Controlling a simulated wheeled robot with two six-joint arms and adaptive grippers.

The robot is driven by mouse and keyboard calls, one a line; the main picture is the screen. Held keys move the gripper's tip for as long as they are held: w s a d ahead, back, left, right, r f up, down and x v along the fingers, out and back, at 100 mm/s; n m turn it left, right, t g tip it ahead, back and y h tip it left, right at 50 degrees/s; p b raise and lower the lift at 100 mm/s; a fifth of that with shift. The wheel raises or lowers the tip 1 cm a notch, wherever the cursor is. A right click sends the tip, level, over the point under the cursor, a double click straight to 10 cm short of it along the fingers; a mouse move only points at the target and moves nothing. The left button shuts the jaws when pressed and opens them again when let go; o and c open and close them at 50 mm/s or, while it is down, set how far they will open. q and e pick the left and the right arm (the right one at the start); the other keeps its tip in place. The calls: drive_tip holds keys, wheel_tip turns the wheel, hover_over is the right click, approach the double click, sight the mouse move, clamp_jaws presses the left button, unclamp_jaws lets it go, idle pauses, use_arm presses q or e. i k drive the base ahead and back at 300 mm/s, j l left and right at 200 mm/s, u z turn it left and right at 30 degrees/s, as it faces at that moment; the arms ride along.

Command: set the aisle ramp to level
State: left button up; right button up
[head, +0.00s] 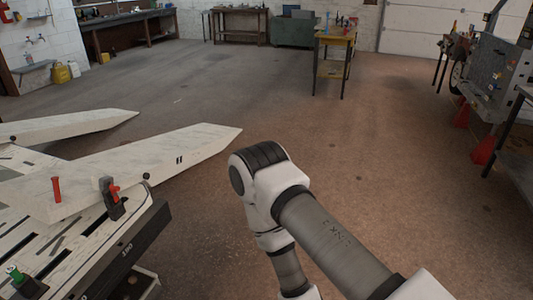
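Two pale, scuffed ramps lie at the left in the head view, pointing right to tapered tips. The nearer ramp (170,157) is longer and has a small dark mark near its tip. The farther ramp (70,125) lies behind it. Both extend off or near the left edge. I cannot tell which one is the aisle ramp, nor its exact tilt. A red pin (57,189) stands upright at the nearer ramp's near side. My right arm enters from the bottom right and bends at mid-picture. Neither gripper shows.
The slotted bench (70,245) fills the lower left, with a black clamp with a red lever (111,197) and a green-topped fitting (18,275). Open floor (250,95) lies beyond the ramps.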

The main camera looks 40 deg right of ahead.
sight(50, 195)
drive_tip(key=z, duration=0.55)
drive_tip(key=i+j, duration=0.6)
drive_tip(key=i, duration=0.25)
drive_tip(key=i+j+u, duration=0.1)
drive_tip(key=i+j, duration=0.45)
drive_tip(key=i, duration=0.8)
